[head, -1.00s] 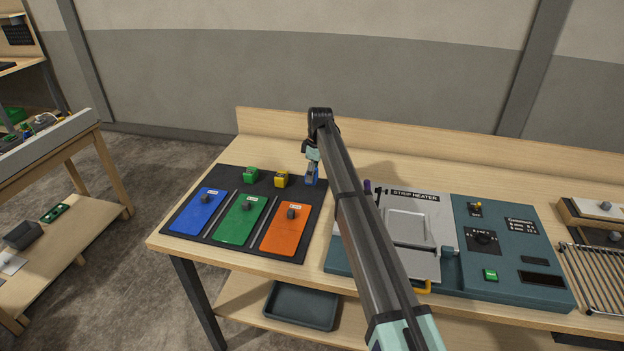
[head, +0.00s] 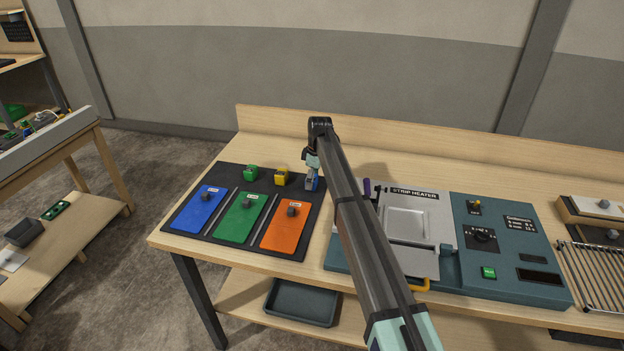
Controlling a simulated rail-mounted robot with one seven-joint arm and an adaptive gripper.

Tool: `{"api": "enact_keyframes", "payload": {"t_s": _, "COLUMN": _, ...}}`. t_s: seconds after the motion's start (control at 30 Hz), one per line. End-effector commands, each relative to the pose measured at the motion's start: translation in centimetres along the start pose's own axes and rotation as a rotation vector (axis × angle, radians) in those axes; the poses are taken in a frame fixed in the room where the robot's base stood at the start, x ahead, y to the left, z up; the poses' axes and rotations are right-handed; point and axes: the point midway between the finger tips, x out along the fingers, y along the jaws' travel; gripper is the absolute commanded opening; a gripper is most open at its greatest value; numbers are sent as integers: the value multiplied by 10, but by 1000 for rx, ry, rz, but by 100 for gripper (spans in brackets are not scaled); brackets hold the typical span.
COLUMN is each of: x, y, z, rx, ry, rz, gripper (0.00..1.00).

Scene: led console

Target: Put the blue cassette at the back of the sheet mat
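The dark sheet mat (head: 264,178) lies on the left part of the bench. A small blue block, which looks like the blue cassette (head: 312,185), is at the mat's back right corner, to the right of a yellow block (head: 282,178) and a green block (head: 250,173). My gripper (head: 312,175) points down right at the blue cassette and partly hides it. The fingers are too small and covered to tell whether they are open or closed on it, or whether it rests on the mat.
Blue (head: 197,210), green (head: 240,219) and orange (head: 285,227) sheets with grey knobs lie on the front of the mat. The strip heater (head: 433,222) stands to the right, partly behind my arm. Bare bench top lies behind the mat.

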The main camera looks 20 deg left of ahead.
Motion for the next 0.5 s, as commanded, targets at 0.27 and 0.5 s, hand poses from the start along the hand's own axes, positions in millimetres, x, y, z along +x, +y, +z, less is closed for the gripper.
{"api": "enact_keyframes", "payload": {"t_s": 0.27, "x": -12, "y": 0, "z": 0, "rx": 0, "ry": 0, "rz": 1, "gripper": 83}}
{"api": "enact_keyframes", "payload": {"t_s": 0.5, "x": -54, "y": 1, "z": 0, "rx": 0, "ry": 1, "rz": 3, "gripper": 83}}
